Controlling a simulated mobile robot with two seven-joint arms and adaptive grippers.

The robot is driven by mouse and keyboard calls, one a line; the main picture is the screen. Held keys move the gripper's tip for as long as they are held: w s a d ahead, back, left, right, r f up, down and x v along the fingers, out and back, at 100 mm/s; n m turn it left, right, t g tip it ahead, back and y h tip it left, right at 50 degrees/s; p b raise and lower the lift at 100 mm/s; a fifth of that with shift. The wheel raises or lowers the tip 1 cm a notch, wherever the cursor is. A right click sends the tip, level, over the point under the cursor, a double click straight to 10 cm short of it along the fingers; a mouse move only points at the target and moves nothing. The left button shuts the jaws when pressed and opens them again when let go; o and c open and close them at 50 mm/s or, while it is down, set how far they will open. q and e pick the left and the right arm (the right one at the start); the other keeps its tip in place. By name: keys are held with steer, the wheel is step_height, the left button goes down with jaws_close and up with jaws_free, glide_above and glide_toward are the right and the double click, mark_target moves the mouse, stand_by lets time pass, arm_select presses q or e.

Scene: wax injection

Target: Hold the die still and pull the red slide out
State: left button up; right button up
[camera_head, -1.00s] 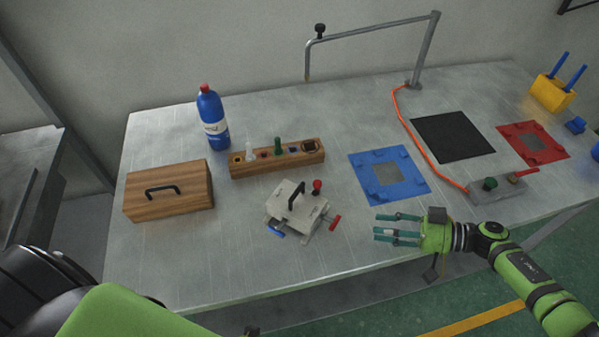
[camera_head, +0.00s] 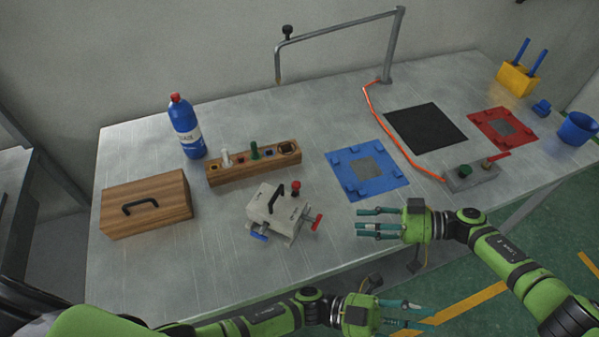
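The die (camera_head: 281,207) is a light grey block with a black handle on top, standing on the table near its front edge. The red slide (camera_head: 317,222) sticks out of its right side. A blue slide (camera_head: 258,236) shows at its front left, and a red knob (camera_head: 295,187) stands at its back. My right gripper (camera_head: 368,223) is open and empty, right of the red slide and apart from it, its fingers pointing left. My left gripper (camera_head: 414,312) is low in front of the table, fingers pointing right, apart from the die; its fingers look spread and empty.
A wooden box (camera_head: 146,206) and a blue bottle (camera_head: 186,127) stand left of the die. A wooden holder (camera_head: 253,163) lies behind it, a blue fixture plate (camera_head: 366,170) to its right. A grey control box (camera_head: 471,176) with an orange hose stands further right.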

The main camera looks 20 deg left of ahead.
arm_select(q)
steer(key=s+a+r+m+g+y, duration=0.1)
steer(key=s+r+m+g+y, duration=0.25)
steer(key=m+g, duration=0.45)
arm_select(e)
steer(key=shift+w, duration=0.1)
arm_select(q)
step_height(320, 180, up, 4)
steer(key=m+t+y, duration=0.3)
steer(key=t+y, duration=0.5)
steer(key=y, duration=1.1)
glide_above(275, 193)
steer(key=shift+a+r, duration=0.1)
steer(key=shift+r, duration=0.1)
steer(key=shift+f, duration=3.35)
